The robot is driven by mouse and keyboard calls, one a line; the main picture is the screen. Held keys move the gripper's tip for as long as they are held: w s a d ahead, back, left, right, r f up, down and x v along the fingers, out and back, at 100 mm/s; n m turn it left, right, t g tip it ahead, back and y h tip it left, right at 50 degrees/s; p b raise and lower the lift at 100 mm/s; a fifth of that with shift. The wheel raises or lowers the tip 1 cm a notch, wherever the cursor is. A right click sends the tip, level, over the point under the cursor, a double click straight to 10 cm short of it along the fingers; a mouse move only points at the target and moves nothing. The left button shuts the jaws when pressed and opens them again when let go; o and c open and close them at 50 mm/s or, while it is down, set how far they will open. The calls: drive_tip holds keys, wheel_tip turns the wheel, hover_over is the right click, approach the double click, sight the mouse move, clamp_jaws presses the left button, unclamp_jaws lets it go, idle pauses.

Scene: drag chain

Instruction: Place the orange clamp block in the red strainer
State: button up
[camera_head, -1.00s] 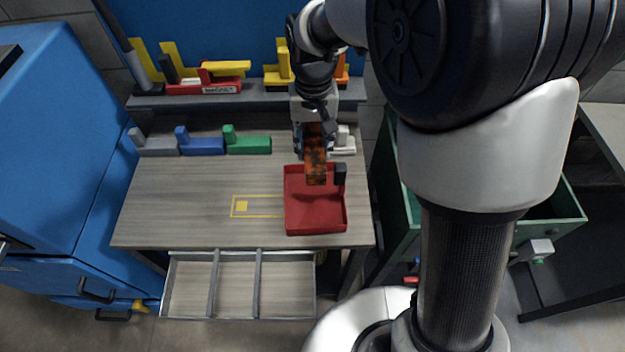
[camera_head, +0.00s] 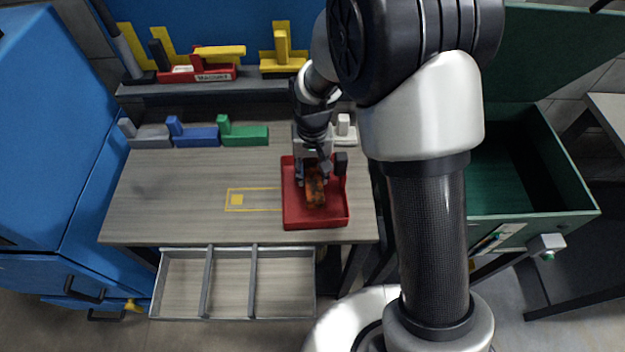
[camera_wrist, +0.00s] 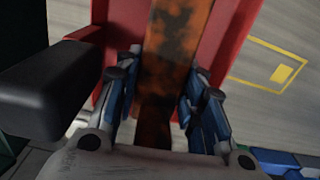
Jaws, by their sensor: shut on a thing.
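The orange clamp block (camera_head: 315,192), mottled with dark stains, is held in my gripper (camera_head: 313,180). My gripper is shut on it, with a finger on each side, as the wrist view also shows the block (camera_wrist: 176,45) between the fingers (camera_wrist: 160,100). The red strainer (camera_head: 300,221) is a square tray with low walls on the right part of the table. The block is over or inside the strainer; whether it touches the floor I cannot tell. A black handle (camera_head: 341,162) stands at the strainer's right side, and shows large at left in the wrist view (camera_wrist: 55,90).
Grey, blue (camera_head: 195,137), green (camera_head: 243,135) and white blocks stand along the table's back. A yellow outlined mark (camera_head: 237,200) lies left of the strainer on bare tabletop. An open divided drawer (camera_head: 230,285) is in front. A green bin (camera_head: 530,170) stands right.

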sight(313, 179)
drive_tip(key=shift+f+b, duration=0.5)
drive_tip(key=shift+f, duration=1.25)
drive_tip(key=shift+f, duration=0.15)
drive_tip(key=o, duration=1)
wheel_tip(313, 179, up, 12)
drive_tip(key=p, duration=0.3)
drive_tip(key=shift+p, duration=0.4)
